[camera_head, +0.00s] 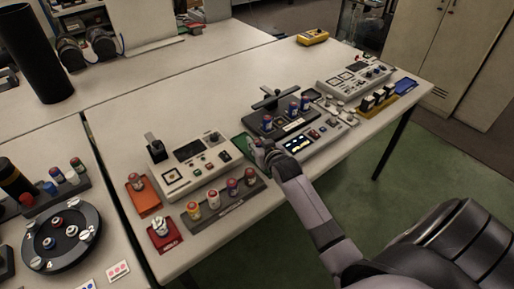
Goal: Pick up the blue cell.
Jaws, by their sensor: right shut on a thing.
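Several small blue cells with red and white marks stand upright in a dark rack in the middle of the right table: a front one (267,123), a middle one (293,109) and a back one (304,103). My right gripper (256,147) is just in front of the rack's left end, low over a green tray (241,142). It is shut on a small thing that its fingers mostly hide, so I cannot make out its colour. My left gripper is not in view.
A grey control console (190,168) stands left of the gripper, with a rack of red and yellow cells (232,187) before it. A console with a lit screen (298,145) is close on the right. A round dial plate (62,238) is at far left.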

